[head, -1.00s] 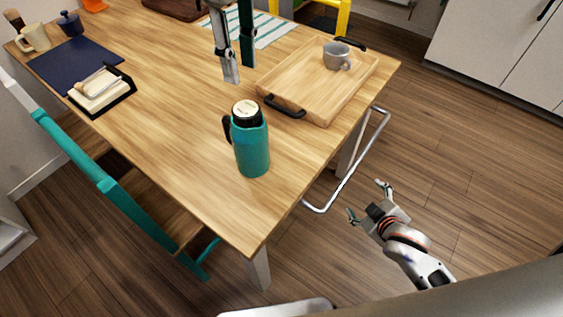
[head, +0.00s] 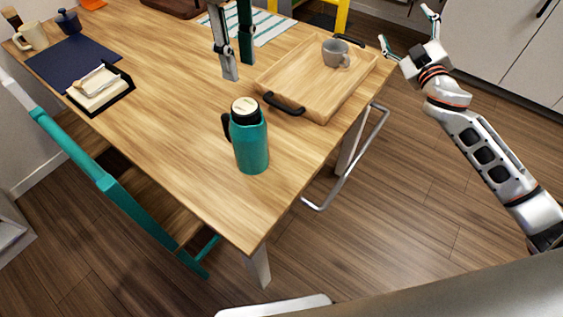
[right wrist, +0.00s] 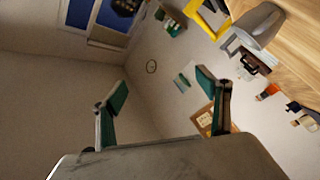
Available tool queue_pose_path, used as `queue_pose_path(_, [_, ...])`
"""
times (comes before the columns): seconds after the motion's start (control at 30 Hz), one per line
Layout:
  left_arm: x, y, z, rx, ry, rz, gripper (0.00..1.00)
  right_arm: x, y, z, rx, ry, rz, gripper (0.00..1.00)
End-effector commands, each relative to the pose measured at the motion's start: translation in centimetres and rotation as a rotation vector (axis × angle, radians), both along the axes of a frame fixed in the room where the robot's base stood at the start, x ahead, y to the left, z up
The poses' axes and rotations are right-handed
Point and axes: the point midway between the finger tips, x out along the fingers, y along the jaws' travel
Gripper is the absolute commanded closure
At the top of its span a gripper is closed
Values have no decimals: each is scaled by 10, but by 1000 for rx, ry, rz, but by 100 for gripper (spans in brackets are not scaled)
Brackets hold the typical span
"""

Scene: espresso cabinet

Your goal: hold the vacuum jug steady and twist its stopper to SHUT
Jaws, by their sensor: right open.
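The teal vacuum jug (head: 251,148) stands upright on the wooden table near its front corner in the head view, its black handle on the left. Its stopper (head: 245,106) is a pale disc in a black collar; its marking is too small to read. My left gripper (head: 239,71) hangs from the top edge, behind the jug and apart from it, its fingers parted with nothing between them. My right gripper (head: 407,27) is open and empty beyond the table's right edge, far from the jug. Its spread fingers also show in the right wrist view (right wrist: 160,85).
A wooden tray (head: 300,103) with black handles holds a grey cup (head: 335,53) behind and right of the jug. A metal rail (head: 352,165) juts from the table's right side. A teal chair (head: 105,182) stands at the left edge. The table around the jug is clear.

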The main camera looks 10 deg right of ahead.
Motion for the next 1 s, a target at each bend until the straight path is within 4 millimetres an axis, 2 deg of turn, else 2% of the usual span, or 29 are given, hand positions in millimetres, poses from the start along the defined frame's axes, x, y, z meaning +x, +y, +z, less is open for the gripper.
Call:
queue_pose_path(0.03, [0, 0, 0, 0, 0, 0, 72, 8, -2, 30, 4, -49, 36, 24])
queue_pose_path(0.1, [0, 0, 0, 0, 0, 0, 72, 16, 0, 67, 18, -109, 99, 24])
queue_pose_path(0.2, [0, 0, 0, 0, 0, 0, 72, 22, 1, 116, 34, -179, 190, 24])
queue_pose_path(0.3, [0, 0, 0, 0, 0, 0, 72, 23, 2, 157, 43, -225, 268, 24])
queue_pose_path(0.6, [0, 0, 0, 0, 0, 0, 72, 14, 3, 239, 53, -287, 444, 24])
queue_pose_path(0.67, [0, 0, 0, 0, 0, 0, 72, 11, 5, 248, 55, -285, 478, 24])
queue_pose_path(0.7, [0, 0, 0, 0, 0, 0, 72, 10, 13, 244, 66, -271, 512, 24])
queue_pose_path(1.0, [0, 0, 0, 0, 0, 0, 72, 5, 66, 170, 133, -165, 609, 24])
